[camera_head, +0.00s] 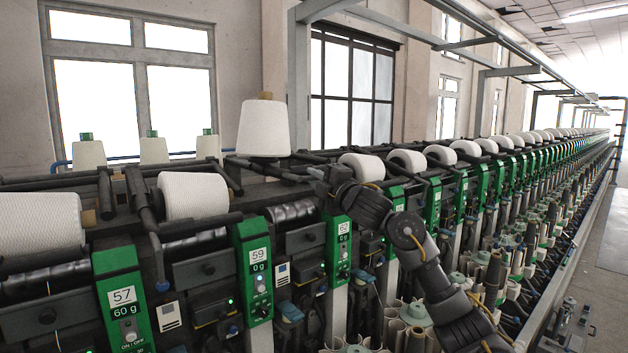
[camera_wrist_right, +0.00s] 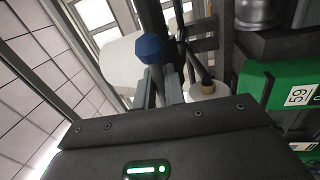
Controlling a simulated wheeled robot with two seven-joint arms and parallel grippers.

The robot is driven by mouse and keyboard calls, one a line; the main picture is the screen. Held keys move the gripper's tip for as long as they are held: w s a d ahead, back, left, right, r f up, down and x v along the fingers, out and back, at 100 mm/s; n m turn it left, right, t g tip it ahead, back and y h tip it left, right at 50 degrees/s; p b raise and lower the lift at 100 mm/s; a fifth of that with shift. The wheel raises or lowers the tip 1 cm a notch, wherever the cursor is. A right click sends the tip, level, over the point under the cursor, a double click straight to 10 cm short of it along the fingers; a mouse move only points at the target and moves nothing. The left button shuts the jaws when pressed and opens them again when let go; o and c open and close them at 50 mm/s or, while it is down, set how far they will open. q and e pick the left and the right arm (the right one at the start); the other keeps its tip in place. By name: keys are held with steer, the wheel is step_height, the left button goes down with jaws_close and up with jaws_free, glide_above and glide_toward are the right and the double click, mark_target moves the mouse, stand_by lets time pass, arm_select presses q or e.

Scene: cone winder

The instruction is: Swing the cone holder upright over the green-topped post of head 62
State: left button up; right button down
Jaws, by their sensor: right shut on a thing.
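The green-topped post of head 62 (camera_head: 342,240) stands mid-picture in the head view, its front panel marked 62. My right gripper (camera_head: 322,180) is above and slightly left of that post, at the end of the dark cone holder (camera_head: 288,172). In the right wrist view the fingers (camera_wrist_right: 161,85) are shut on the holder's end, by its blue knob (camera_wrist_right: 150,48). The exact finger contact is small and partly hidden. My left gripper is not in view.
Post 59 (camera_head: 256,270) and post 57 (camera_head: 122,300) stand to the left, with lying cones (camera_head: 192,196) above them. More green posts and cones run away to the right. An aisle (camera_head: 606,250) is free at the far right.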

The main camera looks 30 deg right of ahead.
steer(key=c, duration=1.6)
jaws_free()
steer(key=shift+o, duration=0.2)
steer(key=shift+s+f, duration=0.2)
steer(key=shift+s, duration=0.15)
steer(key=b+v, duration=0.3)
steer(key=v, duration=0.7)
